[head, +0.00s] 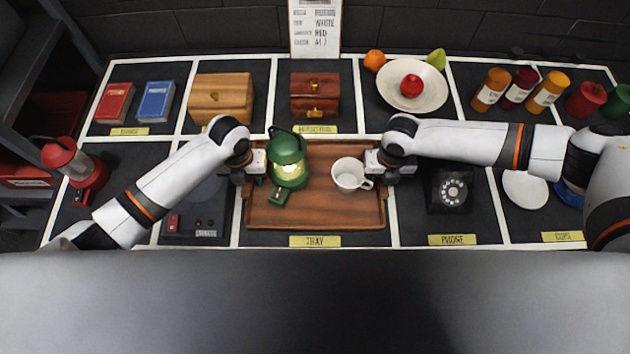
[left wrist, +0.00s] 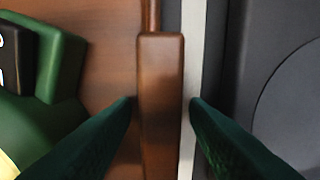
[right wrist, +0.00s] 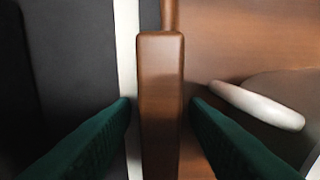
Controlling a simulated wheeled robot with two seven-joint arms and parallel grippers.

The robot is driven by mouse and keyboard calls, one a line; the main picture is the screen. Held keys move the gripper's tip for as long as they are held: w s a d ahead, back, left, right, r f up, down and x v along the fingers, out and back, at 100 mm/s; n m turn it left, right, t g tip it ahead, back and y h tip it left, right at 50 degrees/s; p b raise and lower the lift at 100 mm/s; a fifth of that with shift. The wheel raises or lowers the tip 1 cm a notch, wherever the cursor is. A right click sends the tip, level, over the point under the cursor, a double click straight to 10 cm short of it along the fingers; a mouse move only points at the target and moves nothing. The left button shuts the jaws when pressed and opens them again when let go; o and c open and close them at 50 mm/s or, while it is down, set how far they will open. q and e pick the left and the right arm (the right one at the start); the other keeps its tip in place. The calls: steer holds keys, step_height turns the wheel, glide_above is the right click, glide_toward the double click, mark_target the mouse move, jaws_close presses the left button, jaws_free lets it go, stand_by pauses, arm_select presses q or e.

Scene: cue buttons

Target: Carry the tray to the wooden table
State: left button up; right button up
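The brown wooden tray (head: 318,212) lies in the marked cell labelled TRAY, in the middle of the head view. A lit green lantern (head: 287,160) stands on its left part and a white cup (head: 348,176) on its right part. My left gripper (head: 256,168) is at the tray's left side; in the left wrist view its open fingers (left wrist: 160,105) straddle the tray's handle (left wrist: 161,75), with gaps on both sides. My right gripper (head: 376,168) is at the right side; its open fingers (right wrist: 160,105) straddle the other handle (right wrist: 160,75). No wooden table is identifiable.
A black rotary phone (head: 450,190) sits right of the tray, and a dark device (head: 195,205) sits left. A red lantern (head: 75,165) stands at far left. Behind are wooden boxes (head: 315,95), books (head: 155,100), a fruit plate (head: 400,95) and several bottles (head: 520,85).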

arm_select(q)
jaws_close()
arm_select(e)
jaws_close()
arm_select(q)
steer(key=shift+w+r, duration=0.1)
steer(key=shift+r, duration=0.1)
arm_select(e)
steer(key=shift+w+r, duration=0.1)
steer(key=shift+r, duration=0.1)
